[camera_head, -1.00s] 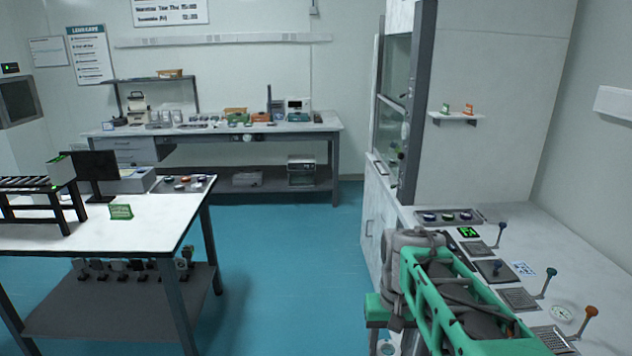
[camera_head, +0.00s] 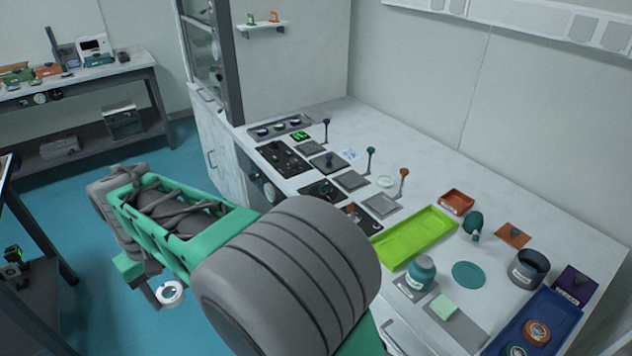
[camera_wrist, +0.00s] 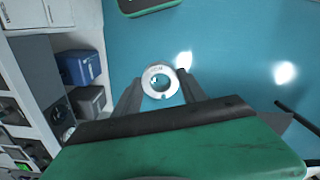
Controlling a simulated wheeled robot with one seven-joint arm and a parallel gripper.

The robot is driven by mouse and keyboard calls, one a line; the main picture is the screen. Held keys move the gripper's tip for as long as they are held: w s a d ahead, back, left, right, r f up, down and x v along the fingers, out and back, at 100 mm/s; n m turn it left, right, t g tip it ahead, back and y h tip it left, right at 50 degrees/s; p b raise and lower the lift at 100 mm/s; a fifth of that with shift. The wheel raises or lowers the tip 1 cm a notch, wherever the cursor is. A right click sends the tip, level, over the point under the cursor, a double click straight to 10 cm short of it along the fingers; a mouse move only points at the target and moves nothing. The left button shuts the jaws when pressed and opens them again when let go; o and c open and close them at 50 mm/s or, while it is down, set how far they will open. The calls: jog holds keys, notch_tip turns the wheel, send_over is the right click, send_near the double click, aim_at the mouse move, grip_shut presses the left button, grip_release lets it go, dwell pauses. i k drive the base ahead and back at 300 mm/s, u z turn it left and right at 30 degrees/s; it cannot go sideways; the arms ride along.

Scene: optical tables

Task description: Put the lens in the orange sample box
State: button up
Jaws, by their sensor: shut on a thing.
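The lens (camera_head: 170,292) is a small white ring with a clear centre. My gripper (camera_head: 163,290) is shut on it and holds it in the air over the blue floor, left of the counter. In the wrist view the lens (camera_wrist: 159,81) sits between the tips of the two dark fingers. A small open orange box (camera_head: 457,202) with a white label stands on the counter behind the green tray, well to the right of my gripper. Another orange box (camera_head: 47,70) sits on the far bench at the left. I cannot tell which is the sample box.
Open floor lies at the left.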

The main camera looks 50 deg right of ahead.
aim_at(456, 204)
jog(key=z, duration=0.05)
jog(key=i, duration=1.15)
jog(key=z, duration=3.6)
jog(key=i, duration=0.5)
jog(key=u, duration=0.05)
